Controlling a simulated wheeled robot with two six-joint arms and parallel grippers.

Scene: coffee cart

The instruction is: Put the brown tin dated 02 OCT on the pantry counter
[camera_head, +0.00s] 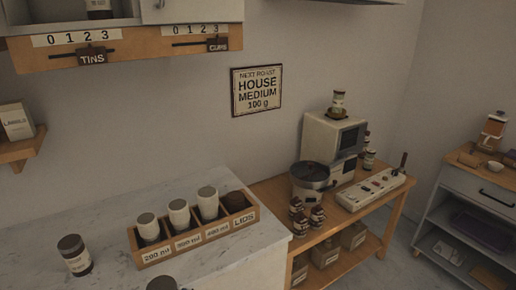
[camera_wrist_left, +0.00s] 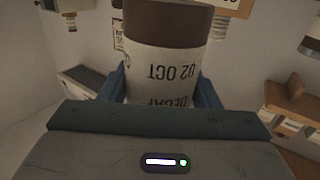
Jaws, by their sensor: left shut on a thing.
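In the left wrist view a brown tin (camera_wrist_left: 165,68) fills the middle, with a white label reading 02 OCT and DECAF, upside down in the picture. My left gripper (camera_wrist_left: 160,92) is shut on it, with a blue finger at each side. In the head view a dark-lidded tin with a white label (camera_head: 76,255) stands on the pale marble counter (camera_head: 110,220). Another dark round lid (camera_head: 162,283) is cut off by the bottom edge; I cannot tell whether it is the held tin. My right gripper is not in view.
A wooden rack (camera_head: 190,240) marked 200 ml to LIDS holds several cups and dark lids on the counter. A grey cabinet (camera_head: 475,190) is far right. Bare counter lies behind the tin.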

